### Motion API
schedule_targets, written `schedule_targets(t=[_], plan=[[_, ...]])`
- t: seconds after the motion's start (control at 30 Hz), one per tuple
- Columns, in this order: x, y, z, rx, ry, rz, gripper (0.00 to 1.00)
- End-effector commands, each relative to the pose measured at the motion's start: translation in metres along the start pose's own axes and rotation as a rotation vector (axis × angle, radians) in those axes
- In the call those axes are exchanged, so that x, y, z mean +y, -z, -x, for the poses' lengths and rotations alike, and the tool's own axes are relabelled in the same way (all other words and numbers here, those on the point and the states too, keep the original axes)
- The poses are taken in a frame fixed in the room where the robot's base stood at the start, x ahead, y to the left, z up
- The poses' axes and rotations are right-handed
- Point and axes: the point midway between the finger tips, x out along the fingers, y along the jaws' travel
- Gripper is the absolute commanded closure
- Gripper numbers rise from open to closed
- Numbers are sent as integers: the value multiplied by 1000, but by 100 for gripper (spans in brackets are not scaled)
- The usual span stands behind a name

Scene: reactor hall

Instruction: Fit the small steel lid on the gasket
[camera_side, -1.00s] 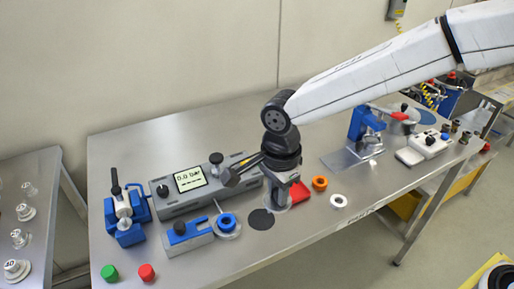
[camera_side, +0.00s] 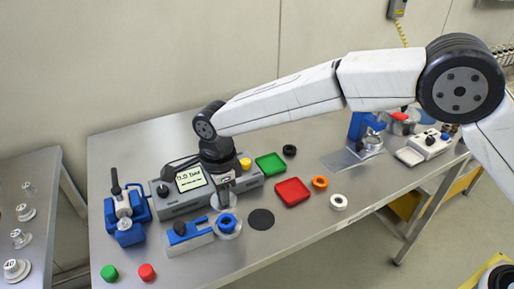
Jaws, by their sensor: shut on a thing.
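My gripper (camera_side: 223,190) points down over the near side of the grey test unit and is shut on the small steel lid (camera_side: 219,204). The lid is a pale round disc, partly hidden by the fingers. A blue ring (camera_side: 228,222), which looks like the gasket, sits on a round steel seat (camera_side: 235,235) at the right end of the blue clamp block. In the picture the lid is just behind and above the ring. I cannot tell whether they touch.
The grey test unit (camera_side: 178,210) with its display is behind the clamp block (camera_side: 188,239). A dark disc (camera_side: 261,219), a red tray (camera_side: 292,191), a green tray (camera_side: 270,164), and orange (camera_side: 320,183), white (camera_side: 338,202) and black (camera_side: 289,150) rings lie to the right.

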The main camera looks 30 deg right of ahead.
Motion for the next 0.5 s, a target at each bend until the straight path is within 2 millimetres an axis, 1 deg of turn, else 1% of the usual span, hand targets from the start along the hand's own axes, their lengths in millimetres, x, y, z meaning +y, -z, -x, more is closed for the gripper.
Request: schedule_targets(t=[0.27, 0.5], plan=[[0, 0, -2, -1, 1, 1, 100], [0, 0, -13, 0, -1, 1, 100]])
